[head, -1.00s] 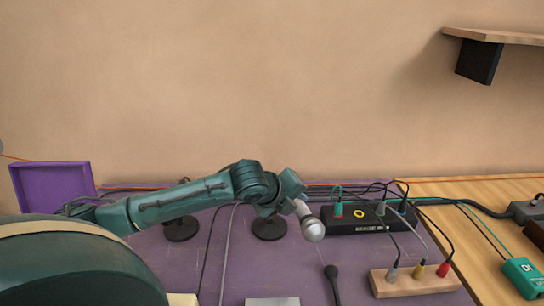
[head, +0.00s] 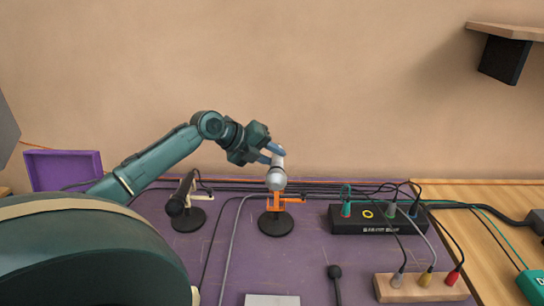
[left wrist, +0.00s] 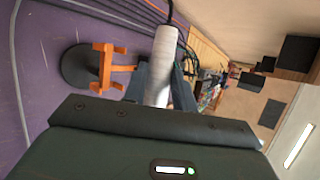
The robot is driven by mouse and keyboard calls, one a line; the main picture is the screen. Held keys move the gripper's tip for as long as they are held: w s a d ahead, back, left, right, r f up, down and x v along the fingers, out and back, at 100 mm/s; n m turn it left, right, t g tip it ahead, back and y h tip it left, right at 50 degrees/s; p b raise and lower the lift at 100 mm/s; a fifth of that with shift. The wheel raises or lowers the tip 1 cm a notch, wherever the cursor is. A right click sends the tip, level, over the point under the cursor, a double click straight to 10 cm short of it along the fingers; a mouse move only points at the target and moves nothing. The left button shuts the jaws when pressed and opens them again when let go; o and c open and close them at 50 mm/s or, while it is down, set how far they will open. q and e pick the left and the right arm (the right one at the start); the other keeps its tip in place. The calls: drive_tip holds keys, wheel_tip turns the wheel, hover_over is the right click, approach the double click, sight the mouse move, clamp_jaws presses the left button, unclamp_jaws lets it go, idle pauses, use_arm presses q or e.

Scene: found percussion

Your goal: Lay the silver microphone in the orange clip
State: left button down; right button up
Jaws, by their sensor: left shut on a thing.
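My left gripper (head: 271,154) is shut on the silver microphone (head: 277,182), which hangs with its round head down. In the head view the head overlaps the top of the orange clip (head: 289,200), which stands on a round black base (head: 276,225). In the left wrist view, the microphone's pale body (left wrist: 161,62) shows between the fingers (left wrist: 160,88). The orange clip (left wrist: 104,68) lies to its left there, with a gap between the microphone and the clip's fork. My right gripper is not in view.
A second stand with a black microphone (head: 178,204) is on the left. A black box with cables (head: 372,219) and a wooden jack block (head: 420,287) are on the right. Purple table around the clip's base is clear.

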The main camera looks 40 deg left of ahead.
use_arm(q)
wheel_tip(320, 180, down, 10)
drive_tip(key=b, duration=0.7)
drive_tip(key=shift+s, duration=0.2)
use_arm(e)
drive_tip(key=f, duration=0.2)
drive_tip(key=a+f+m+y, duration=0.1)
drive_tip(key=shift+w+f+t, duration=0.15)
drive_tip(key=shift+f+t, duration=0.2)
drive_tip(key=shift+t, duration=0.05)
use_arm(q)
drive_tip(key=shift+a, duration=0.1)
drive_tip(key=shift+w+a+r+b, duration=0.1)
drive_tip(key=shift+w+b, duration=0.1)
drive_tip(key=shift+b, duration=0.25)
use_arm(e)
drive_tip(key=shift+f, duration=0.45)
